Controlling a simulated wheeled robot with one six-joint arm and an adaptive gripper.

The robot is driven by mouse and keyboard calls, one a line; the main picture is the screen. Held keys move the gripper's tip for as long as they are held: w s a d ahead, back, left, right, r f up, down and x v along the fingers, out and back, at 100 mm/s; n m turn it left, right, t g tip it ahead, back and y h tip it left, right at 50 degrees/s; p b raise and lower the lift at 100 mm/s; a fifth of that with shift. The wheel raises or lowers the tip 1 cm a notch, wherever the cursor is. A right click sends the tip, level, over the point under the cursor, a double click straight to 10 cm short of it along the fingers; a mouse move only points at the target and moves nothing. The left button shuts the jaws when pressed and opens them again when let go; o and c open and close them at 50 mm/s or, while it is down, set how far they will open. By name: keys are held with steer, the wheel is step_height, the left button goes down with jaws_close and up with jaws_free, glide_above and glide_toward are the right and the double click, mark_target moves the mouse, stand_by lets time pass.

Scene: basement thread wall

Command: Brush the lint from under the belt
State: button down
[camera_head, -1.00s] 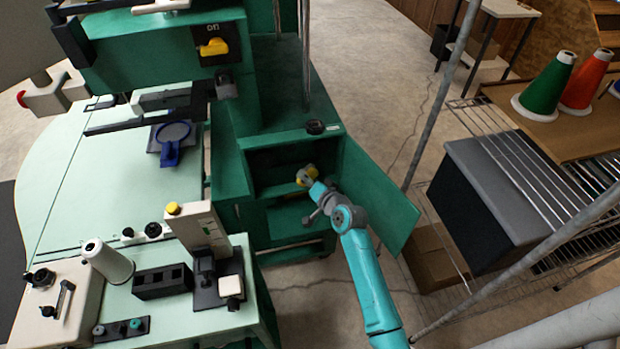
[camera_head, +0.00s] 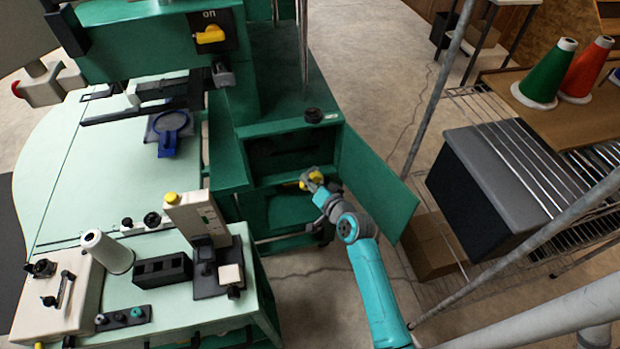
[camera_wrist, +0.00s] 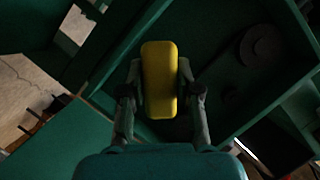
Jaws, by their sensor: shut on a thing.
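My gripper (camera_head: 312,180) is at the lower front of the open compartment (camera_head: 262,158) in the green machine. It is shut on a yellow brush (camera_wrist: 160,80). In the wrist view the brush stands lengthwise between the two fingers (camera_wrist: 160,92), its yellow back facing the camera; its bristles are hidden. A dark round pulley-like part (camera_wrist: 260,46) shows to the right inside the green housing in the wrist view. The compartment is dark, and I cannot make out the belt or any lint.
The compartment's green door (camera_head: 374,185) stands open to the right of my arm. A yellow switch (camera_head: 210,35) sits beside the label "on". A cardboard box (camera_head: 432,245) is on the floor.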

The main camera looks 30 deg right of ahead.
mark_target(313, 159)
steer(key=s, duration=0.1)
steer(key=s+a, duration=0.1)
steer(key=s, duration=0.1)
stand_by(0.5)
steer(key=shift+w+d, duration=0.1)
stand_by(0.3)
steer(key=w+d, duration=0.2)
steer(key=w, duration=0.4)
steer(key=shift+w, duration=0.25)
steer(key=shift+w+d, duration=0.15)
steer(key=shift+w, duration=0.35)
steer(key=shift+w+d, duration=0.15)
steer(key=shift+w, duration=0.35)
stand_by(0.9)
steer(key=shift+s+d, duration=0.25)
steer(key=shift+d, duration=0.35)
steer(key=shift+s+d, duration=0.2)
steer(key=shift+d, duration=0.45)
steer(key=shift+s+d, duration=0.25)
steer(key=shift+d, duration=0.35)
